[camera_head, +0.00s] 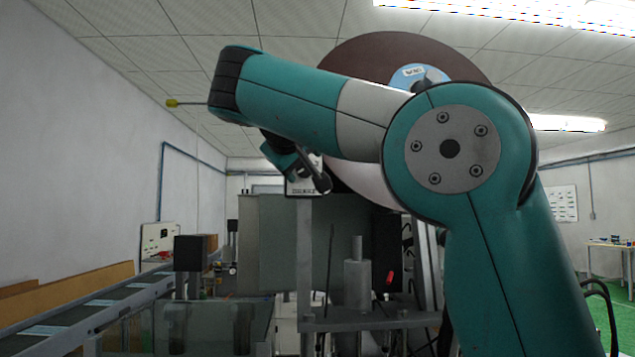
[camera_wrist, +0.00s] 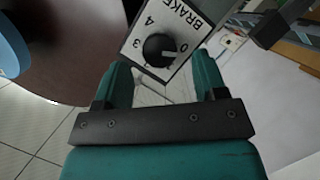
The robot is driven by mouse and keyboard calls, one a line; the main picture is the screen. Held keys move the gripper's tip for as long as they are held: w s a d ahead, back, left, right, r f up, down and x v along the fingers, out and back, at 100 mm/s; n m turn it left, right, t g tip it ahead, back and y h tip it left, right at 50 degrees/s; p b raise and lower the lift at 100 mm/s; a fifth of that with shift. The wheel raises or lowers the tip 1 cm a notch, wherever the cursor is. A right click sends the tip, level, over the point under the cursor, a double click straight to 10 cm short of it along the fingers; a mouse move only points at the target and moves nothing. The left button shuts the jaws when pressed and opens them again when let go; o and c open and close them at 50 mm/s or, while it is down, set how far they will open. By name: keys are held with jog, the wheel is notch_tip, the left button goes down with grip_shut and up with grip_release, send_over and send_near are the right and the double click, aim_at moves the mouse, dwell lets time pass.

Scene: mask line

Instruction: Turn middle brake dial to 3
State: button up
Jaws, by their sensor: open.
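The brake dial (camera_wrist: 159,50) is a round black knob on a white plate marked BRAKE (camera_wrist: 180,22), with 4, 3 and 0 readable in the wrist view. Its white mark points toward the 0 side. My gripper (camera_wrist: 162,78) is open, with one teal finger on each side of the dial's lower part in the picture. I cannot tell whether the fingers touch the knob. In the head view the brake plate (camera_head: 302,189) shows only in part, below my forearm, with the rest hidden. I cannot see the other brake dials clearly.
A large brown roll (camera_head: 410,62) stands behind my arm and fills the upper left of the wrist view (camera_wrist: 70,45). A conveyor (camera_head: 85,312) runs along the left. A metal post (camera_head: 304,250) rises below the plate. Tiled floor shows below.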

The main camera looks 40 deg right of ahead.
aim_at(305, 170)
jog(key=shift+b+x, duration=0.3)
jog(key=shift+x, duration=1.05)
jog(key=c, duration=0.9)
